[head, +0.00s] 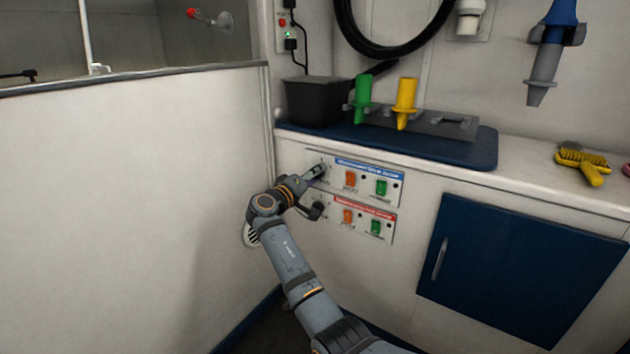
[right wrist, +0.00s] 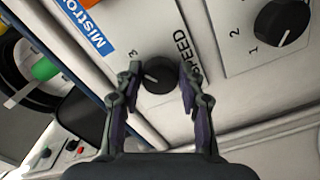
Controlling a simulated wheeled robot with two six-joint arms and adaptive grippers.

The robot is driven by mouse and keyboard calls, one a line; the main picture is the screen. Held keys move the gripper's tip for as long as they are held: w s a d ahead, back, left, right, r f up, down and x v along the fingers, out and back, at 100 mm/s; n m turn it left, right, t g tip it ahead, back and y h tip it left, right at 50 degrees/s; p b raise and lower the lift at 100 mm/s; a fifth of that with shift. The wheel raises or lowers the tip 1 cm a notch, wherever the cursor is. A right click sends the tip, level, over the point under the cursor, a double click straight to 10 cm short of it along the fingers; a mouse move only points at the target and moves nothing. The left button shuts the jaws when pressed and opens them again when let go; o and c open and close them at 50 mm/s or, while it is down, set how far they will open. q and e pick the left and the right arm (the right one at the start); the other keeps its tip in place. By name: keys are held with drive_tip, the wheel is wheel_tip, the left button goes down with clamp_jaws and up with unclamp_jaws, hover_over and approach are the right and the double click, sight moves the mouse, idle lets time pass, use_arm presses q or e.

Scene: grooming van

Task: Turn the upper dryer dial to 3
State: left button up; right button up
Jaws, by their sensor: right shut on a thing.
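The upper dryer dial (right wrist: 158,84) is black with a white pointer line. In the right wrist view it sits between the two fingers of my right gripper (right wrist: 160,70), which is shut on it. The printed 3 shows beside the left finger, and the pointer line lies on the dial's left side. The other numbers of this dial are hidden. In the head view my right gripper (head: 315,173) reaches the left end of the upper blue-labelled panel (head: 366,181) and covers most of the dial. My left gripper is not in view.
The lower dial (right wrist: 283,22), with 1 and 2 beside it, sits on the red-labelled panel (head: 361,218) just below. Orange and green switches stand right of the dials. A white partition (head: 130,200) stands close on the left. A blue cupboard door (head: 520,265) is at right.

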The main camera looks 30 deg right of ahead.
drive_tip(key=shift+f, duration=0.15)
idle(0.3)
drive_tip(key=o, duration=1.1)
drive_tip(key=shift+o, duration=0.2)
drive_tip(key=v, duration=0.7)
drive_tip(key=shift+a, duration=0.25)
drive_tip(key=shift+s, duration=0.1)
